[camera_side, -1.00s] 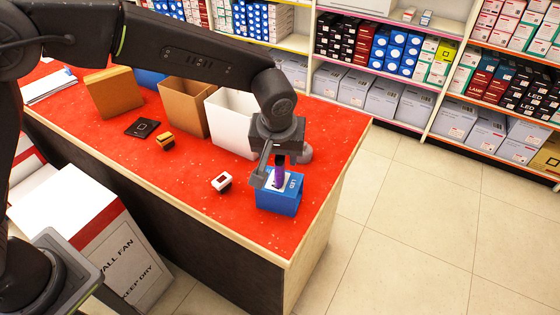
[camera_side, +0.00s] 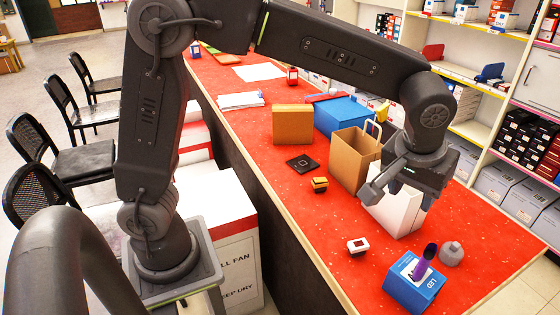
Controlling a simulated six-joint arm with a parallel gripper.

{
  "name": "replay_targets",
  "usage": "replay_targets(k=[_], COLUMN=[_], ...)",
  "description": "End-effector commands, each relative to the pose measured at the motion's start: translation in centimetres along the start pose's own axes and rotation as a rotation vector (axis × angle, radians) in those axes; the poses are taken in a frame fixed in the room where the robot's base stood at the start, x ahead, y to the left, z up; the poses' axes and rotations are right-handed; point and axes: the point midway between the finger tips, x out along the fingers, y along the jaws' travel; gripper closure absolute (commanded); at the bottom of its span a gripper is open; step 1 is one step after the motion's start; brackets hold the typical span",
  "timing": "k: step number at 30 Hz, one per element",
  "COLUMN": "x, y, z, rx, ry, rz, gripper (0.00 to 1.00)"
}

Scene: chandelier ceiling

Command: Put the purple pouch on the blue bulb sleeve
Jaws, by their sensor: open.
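The blue bulb sleeve (camera_side: 406,291), a small box marked LED, stands near the right end of the red counter. The purple pouch (camera_side: 424,263) is on top of the sleeve, its dark end tilted up to the right. Whether it lies wholly on the top face or leans is hard to tell. My gripper (camera_side: 402,197) is open and empty, pointing down in the air. In the picture it is above the pouch and sleeve, in front of the white box, and clearly apart from them.
A grey rounded object (camera_side: 451,254) is just right of the sleeve. A small red-and-white item (camera_side: 358,245) lies to its left.

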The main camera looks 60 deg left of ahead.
Motion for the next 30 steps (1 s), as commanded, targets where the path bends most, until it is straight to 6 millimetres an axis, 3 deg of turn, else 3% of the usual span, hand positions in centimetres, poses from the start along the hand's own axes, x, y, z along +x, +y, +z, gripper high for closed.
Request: replay_targets(k=[1, 6, 12, 15, 21, 30], x=[-1.7, -5.2, -7.0, -7.0, -6.3, -6.1], y=[-2.5, -9.6, -16.3, -18.4, -20.5, -20.8], z=[0.1, 2.4, 7.0, 9.3, 12.1, 12.5], rx=[0.011, 0.094, 0.191, 0.235, 0.291, 0.305], ry=[0.012, 0.051, 0.122, 0.156, 0.199, 0.204], rz=[0.016, 0.06, 0.092, 0.097, 0.097, 0.097], gripper=[0.52, 0.52, 0.52, 0.52, 0.52, 0.52])
